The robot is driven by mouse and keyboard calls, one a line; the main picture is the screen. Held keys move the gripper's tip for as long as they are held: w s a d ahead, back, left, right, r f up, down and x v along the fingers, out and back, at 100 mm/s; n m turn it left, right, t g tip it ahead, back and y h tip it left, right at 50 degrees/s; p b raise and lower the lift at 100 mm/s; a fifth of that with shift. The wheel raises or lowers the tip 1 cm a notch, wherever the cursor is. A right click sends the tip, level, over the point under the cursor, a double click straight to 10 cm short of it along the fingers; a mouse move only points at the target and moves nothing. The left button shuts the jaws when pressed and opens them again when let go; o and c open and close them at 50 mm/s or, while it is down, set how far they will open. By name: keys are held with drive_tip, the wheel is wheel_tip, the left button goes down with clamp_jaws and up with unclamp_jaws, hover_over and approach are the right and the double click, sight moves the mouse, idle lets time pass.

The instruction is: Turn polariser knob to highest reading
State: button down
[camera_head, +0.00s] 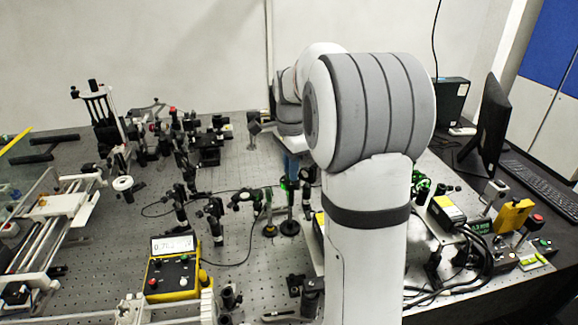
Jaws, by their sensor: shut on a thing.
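My gripper (292,172) shows only in part, left of my large white and grey arm link. It points down at a post-mounted optic with a green glow (290,185), which appears to be the polariser. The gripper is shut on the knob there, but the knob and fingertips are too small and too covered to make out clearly. A yellow and black meter (172,277) stands at the front left. Its white display (173,245) starts with about 0.7; the last digits are hard to read.
Several black optic mounts (215,212) stand close by on the perforated bench (150,225). A white-railed frame (50,215) is at left. Yellow boxes (513,215), cables and a monitor (487,118) are at right. My arm hides the bench middle.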

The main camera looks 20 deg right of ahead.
drive_tip(key=m, duration=0.4)
drive_tip(key=shift+m, duration=0.4)
idle(0.4)
drive_tip(key=c, duration=1.3)
unclamp_jaws()
drive_tip(key=shift+c, duration=0.2)
wheel_tip(320, 180, up, 8)
drive_tip(key=shift+f, duration=0.1)
